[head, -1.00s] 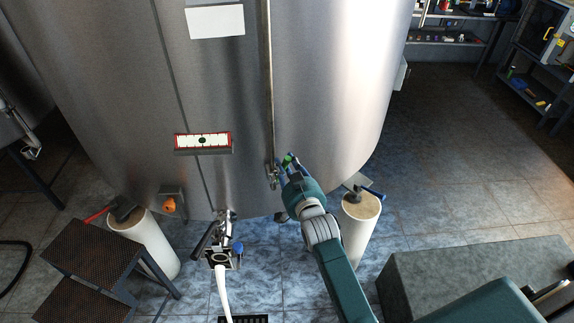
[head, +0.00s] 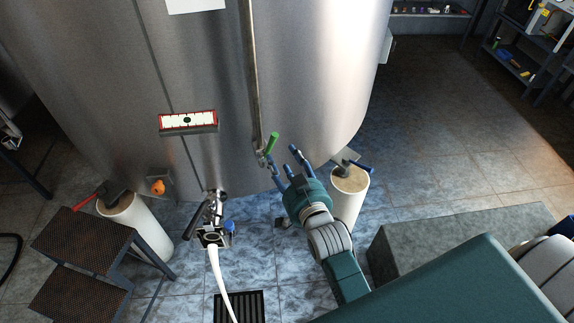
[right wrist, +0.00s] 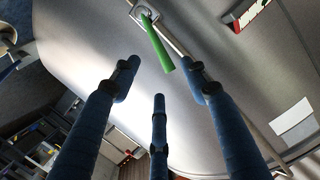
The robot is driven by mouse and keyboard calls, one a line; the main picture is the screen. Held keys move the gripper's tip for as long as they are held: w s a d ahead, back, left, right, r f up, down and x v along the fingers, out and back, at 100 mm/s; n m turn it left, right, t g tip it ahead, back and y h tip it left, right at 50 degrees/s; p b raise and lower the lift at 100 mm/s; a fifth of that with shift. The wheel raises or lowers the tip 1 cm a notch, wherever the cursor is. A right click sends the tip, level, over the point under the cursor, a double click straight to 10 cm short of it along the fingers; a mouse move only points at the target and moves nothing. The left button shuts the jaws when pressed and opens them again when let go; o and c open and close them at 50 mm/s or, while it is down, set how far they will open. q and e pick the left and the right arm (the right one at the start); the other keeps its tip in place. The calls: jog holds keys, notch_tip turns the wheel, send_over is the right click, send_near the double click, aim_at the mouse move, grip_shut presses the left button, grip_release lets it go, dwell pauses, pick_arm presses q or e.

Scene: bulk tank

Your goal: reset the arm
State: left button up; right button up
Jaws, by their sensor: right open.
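My right gripper (head: 285,168) has blue fingers spread open and empty. It is just to the right of and below a green handle (head: 271,143) on the large steel tank (head: 310,80). In the right wrist view the green handle (right wrist: 160,45) stands out from a small fitting (right wrist: 146,14) at the foot of a pipe. The three open fingers (right wrist: 158,90) are apart from it. My right arm reaches in from the lower right. My left gripper is not in view.
A valve (head: 212,228) with a white hose (head: 216,270) hangs below the tank, over a floor drain (head: 239,306). Steps (head: 80,240) stand at left, white tank legs (head: 345,200) on both sides. A grey block (head: 460,238) lies at right. The floor beyond is open.

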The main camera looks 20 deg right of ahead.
jog(key=shift+s+r, duration=0.15)
jog(key=shift+s, duration=0.75)
jog(key=s+a+f+n+g+y+b, duration=0.1)
jog(key=s+a+f+g, duration=0.15)
jog(key=f, duration=0.95)
jog(key=s+a+f+n+g+b, duration=0.1)
jog(key=s+a+f+g, duration=0.15)
jog(key=f, duration=0.85)
jog(key=s+f+n+g, duration=0.1)
jog(key=s+f+g, duration=0.1)
jog(key=s+f, duration=0.45)
jog(key=s+f+n+g, duration=0.1)
jog(key=s+f, duration=0.3)
jog(key=f, duration=0.6)
jog(key=s+d+f+n+g, duration=0.1)
jog(key=s+d+f+g, duration=0.1)
jog(key=s+f, duration=0.4)
jog(key=s+d+f+g+b, duration=0.1)
jog(key=s+f, duration=0.5)
jog(key=s, duration=0.8)
jog(key=s+d+f+n+g+b, duration=0.1)
jog(key=s+d+f+g, duration=0.3)
jog(key=s, duration=0.6)
notch_tip(320, 180, down, 2)
jog(key=shift+s+d+f+n, duration=0.15)
jog(key=shift+s+f+n, duration=0.1)
jog(key=shift+s+n, duration=0.1)
